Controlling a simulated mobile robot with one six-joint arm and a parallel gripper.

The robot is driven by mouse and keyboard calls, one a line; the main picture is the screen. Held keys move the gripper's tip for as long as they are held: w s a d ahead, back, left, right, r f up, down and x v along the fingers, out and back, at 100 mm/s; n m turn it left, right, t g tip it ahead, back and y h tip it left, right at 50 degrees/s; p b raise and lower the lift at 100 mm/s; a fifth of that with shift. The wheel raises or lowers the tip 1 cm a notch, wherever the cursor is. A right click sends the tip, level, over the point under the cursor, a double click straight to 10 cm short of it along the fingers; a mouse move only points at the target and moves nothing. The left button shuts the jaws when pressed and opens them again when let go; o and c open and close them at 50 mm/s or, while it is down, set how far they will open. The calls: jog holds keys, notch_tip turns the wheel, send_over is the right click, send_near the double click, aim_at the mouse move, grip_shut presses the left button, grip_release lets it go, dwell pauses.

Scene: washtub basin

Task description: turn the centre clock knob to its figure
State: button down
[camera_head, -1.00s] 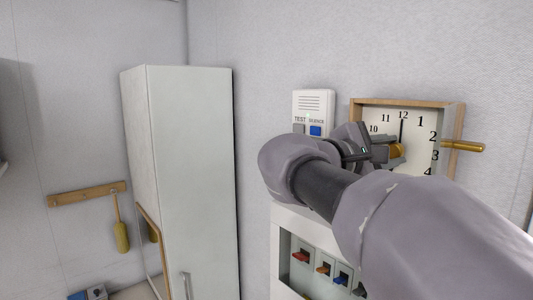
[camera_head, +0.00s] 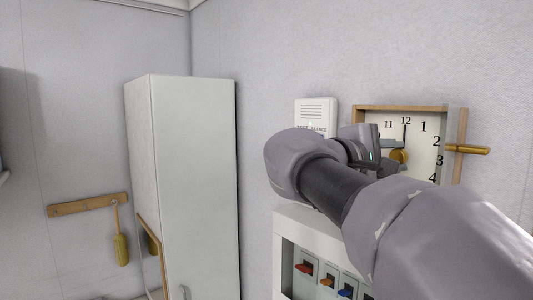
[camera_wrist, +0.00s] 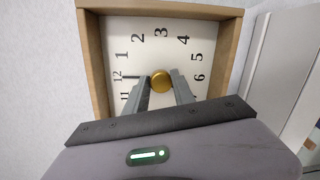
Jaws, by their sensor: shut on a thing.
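The clock (camera_head: 447,140) hangs on the wall at the right of the head view, a square wooden frame around a white dial. Its round gold centre knob (camera_head: 400,157) shows at my fingertips. In the wrist view the clock face is turned sideways, with 12 at left and 3 at top. The knob (camera_wrist: 161,80) sits between my two grey fingers there. A thin black hand (camera_wrist: 132,77) points at 12. My gripper (camera_wrist: 160,87) is shut on the knob. My arm hides the dial's lower left in the head view.
A gold-tipped peg (camera_head: 468,149) sticks out at the clock's right side. A white alarm box (camera_head: 316,113) is left of the clock, partly behind my arm. Below is a white panel with coloured switches (camera_head: 325,281). A tall cabinet (camera_head: 195,180) stands left.

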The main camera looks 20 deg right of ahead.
jog(key=c, duration=1.4)
grip_release()
jog(key=shift+f, duration=0.2)
jog(key=o, duration=0.3)
jog(key=shift+a+r, duration=0.1)
jog(key=shift+o, duration=0.2)
jog(key=shift+a, duration=0.1)
jog(key=v, duration=1.7)
jog(key=shift+p, duration=0.4)
jog(key=shift+s, duration=0.15)
